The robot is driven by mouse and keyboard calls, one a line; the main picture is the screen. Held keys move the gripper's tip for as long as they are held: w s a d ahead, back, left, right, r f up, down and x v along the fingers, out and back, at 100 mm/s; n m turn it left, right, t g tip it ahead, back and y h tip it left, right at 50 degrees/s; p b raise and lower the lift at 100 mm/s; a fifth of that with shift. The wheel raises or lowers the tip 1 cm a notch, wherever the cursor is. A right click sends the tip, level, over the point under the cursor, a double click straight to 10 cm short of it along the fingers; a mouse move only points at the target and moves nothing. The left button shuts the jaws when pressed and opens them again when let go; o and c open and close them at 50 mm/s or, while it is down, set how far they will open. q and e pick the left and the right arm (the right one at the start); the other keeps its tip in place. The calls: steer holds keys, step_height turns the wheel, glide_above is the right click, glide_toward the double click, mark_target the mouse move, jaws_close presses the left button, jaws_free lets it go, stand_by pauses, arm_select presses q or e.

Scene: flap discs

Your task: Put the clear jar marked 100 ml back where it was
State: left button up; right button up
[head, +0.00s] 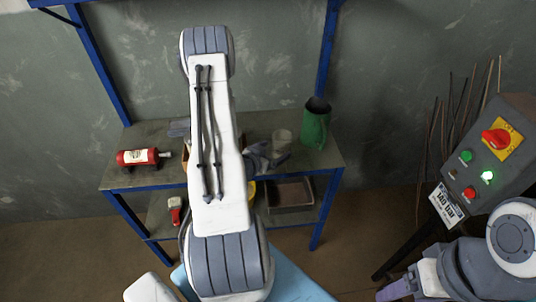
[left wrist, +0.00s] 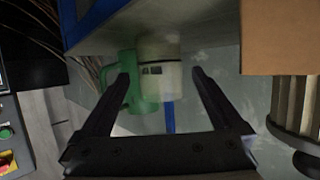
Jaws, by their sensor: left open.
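The clear jar (head: 282,142) stands on the upper shelf of the blue-framed rack (head: 326,162), left of the green jug (head: 316,128). My left gripper (head: 264,155) is open just to the left of and in front of the jar. In the left wrist view, where the scene appears upside down, the jar (left wrist: 165,76) shows between and beyond the two spread fingers of my left gripper (left wrist: 160,76). A dark mark shows on the jar, too small to read. The green jug (left wrist: 133,95) is close beside it. My right arm shows at the lower right, its fingers unclear.
A dark tray (head: 290,194) is on the lower shelf. A brown box (left wrist: 283,38) is near the gripper in the wrist view. A control panel (head: 492,150) stands at the right. My left arm hides the shelf's middle.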

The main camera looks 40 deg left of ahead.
arm_select(q)
steer(key=shift+v, duration=2.15)
